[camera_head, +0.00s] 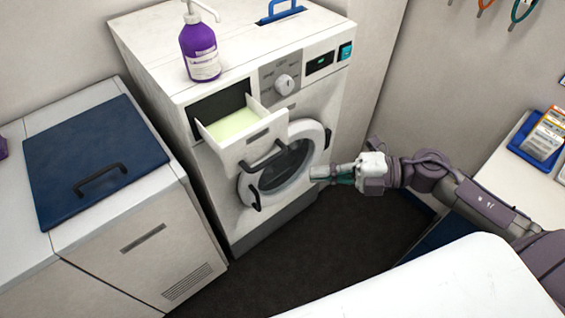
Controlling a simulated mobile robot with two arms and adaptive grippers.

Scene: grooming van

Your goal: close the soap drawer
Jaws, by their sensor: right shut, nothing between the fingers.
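The soap drawer (240,151) sticks out, open, from the upper left of the white washing machine's front (226,187). Its inside is pale yellow-green, and it has a dark handle (266,158) on its front. My right gripper (318,175) reaches in from the right. It is shut and empty, in front of the machine near the right side of the round door (287,168). In the picture it is to the right of the drawer and slightly below it, apart from the handle. My left gripper is not in view.
A purple pump bottle (200,52) and a blue-handled item (279,13) stand on the machine top. A cabinet with a dark blue lid (92,158) is on the left. A white surface (450,285) fills the lower right. Dark floor (290,246) lies clear before the machine.

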